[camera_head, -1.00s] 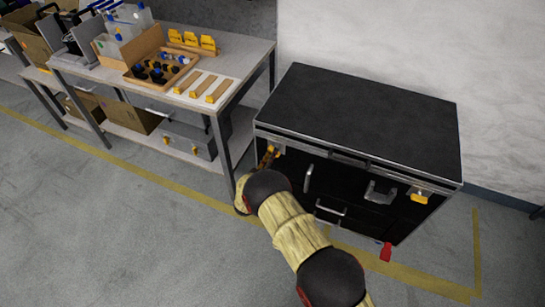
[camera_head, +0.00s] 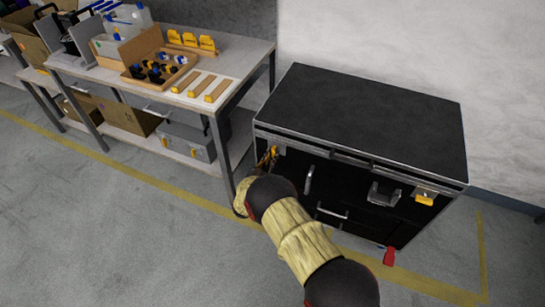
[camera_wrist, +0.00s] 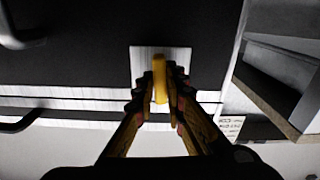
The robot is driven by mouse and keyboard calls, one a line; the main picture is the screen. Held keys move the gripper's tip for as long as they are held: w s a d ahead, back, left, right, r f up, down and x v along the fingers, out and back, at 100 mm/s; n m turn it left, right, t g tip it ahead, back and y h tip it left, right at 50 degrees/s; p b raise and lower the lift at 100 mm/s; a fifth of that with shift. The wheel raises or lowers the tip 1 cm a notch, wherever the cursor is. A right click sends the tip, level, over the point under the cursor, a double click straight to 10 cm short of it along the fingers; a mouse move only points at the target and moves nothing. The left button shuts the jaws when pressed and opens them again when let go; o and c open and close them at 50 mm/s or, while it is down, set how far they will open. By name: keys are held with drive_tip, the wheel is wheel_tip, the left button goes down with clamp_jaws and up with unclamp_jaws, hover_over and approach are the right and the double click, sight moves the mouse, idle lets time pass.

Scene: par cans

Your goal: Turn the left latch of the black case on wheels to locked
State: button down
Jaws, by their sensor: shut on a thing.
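The black case (camera_head: 362,112) stands on the floor right of the workbench, with its latches on the front just under the lid. The left latch's yellow handle (camera_wrist: 160,72) sits on a pale metal plate in the wrist view. It points straight along the picture's vertical, square to the case's lid seam. My gripper (camera_wrist: 160,92) is shut on this handle, with one finger against each side. In the head view my gripper (camera_head: 268,157) is at the case's upper left front corner, and my arm and fingers mostly hide the left latch.
The right latch (camera_head: 425,198) has a yellow handle. Handles (camera_head: 308,179) and a recessed fitting (camera_head: 384,194) are on the front. A red tab (camera_head: 389,256) shows low at the right. A workbench (camera_head: 232,98) stands close to the left. Floor in front is open.

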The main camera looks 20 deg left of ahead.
drive_tip(key=shift+f+m, duration=0.1)
drive_tip(key=shift+m, duration=0.4)
drive_tip(key=c, duration=1.8)
unclamp_jaws()
drive_tip(key=shift+c, duration=0.2)
drive_tip(key=shift+s, duration=0.1)
drive_tip(key=s, duration=1.1)
drive_tip(key=shift+s+a, duration=0.4)
drive_tip(key=shift+a, duration=0.05)
